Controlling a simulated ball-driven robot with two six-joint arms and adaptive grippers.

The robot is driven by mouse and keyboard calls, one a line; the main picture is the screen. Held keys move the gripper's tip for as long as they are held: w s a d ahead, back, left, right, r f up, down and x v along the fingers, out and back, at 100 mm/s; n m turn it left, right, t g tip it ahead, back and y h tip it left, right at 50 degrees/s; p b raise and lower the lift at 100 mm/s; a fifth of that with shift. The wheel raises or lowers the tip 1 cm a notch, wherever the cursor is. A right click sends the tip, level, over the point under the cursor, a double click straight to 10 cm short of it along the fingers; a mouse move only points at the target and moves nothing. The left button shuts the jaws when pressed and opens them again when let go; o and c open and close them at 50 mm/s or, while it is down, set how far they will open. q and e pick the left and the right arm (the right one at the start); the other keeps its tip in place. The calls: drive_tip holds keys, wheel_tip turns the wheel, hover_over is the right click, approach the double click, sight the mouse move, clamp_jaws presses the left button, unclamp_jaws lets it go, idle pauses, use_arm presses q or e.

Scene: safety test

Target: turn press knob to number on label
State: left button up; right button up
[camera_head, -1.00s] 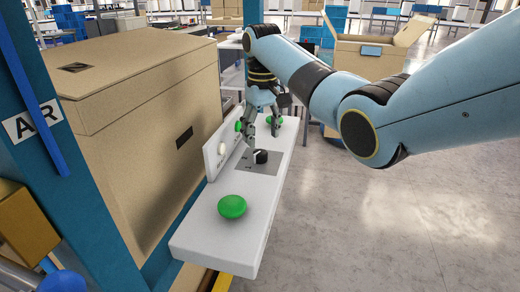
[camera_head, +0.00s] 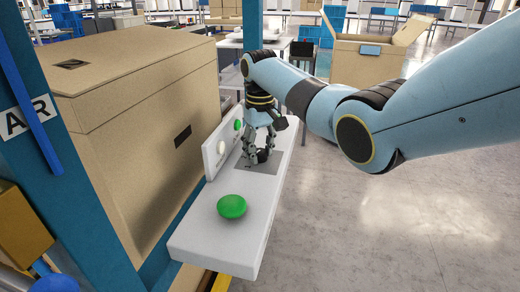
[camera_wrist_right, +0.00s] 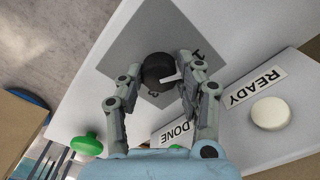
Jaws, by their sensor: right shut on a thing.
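A black knob (camera_wrist_right: 157,72) with a white pointer mark sits on a grey plate (camera_wrist_right: 188,25) on the white panel (camera_head: 205,245). My right gripper (camera_head: 260,156) reaches down over the plate and is shut on the knob, one finger on each side in the right wrist view. The gripper mostly hides the knob in the head view. My left gripper is not in view.
A green button (camera_head: 232,207) stands on the panel's near end. The upright back strip carries a white button (camera_wrist_right: 271,113), READY (camera_wrist_right: 256,88) and DONE (camera_wrist_right: 178,133) labels, and a green button (camera_head: 238,124). A large tan box (camera_head: 130,120) stands left; open floor lies right.

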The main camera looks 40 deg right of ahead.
drive_tip(key=shift+c, duration=1.4)
drive_tip(key=m+p, duration=0.2)
drive_tip(key=shift+r+p, duration=0.2)
drive_tip(key=shift+p, duration=0.1)
drive_tip(key=shift+m+p, duration=0.7)
drive_tip(key=shift+m, duration=0.2)
drive_tip(key=m+p, duration=0.1)
drive_tip(key=m, duration=0.1)
drive_tip(key=shift+m+p, duration=0.35)
drive_tip(key=shift+m, duration=0.05)
drive_tip(key=m+p, duration=0.1)
drive_tip(key=m, duration=0.1)
drive_tip(key=shift+m, duration=0.4)
drive_tip(key=m+p, duration=0.1)
drive_tip(key=m, duration=0.2)
drive_tip(key=shift+f, duration=0.1)
drive_tip(key=m, duration=0.4)
drive_tip(key=shift+p, duration=0.35)
drive_tip(key=m, duration=0.3)
drive_tip(key=shift+w+m, duration=0.1)
drive_tip(key=shift+m, duration=0.2)
use_arm(q)
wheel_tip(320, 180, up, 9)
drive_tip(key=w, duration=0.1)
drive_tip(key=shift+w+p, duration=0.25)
drive_tip(key=shift+p, duration=0.05)
use_arm(e)
drive_tip(key=shift+m, duration=1.9)
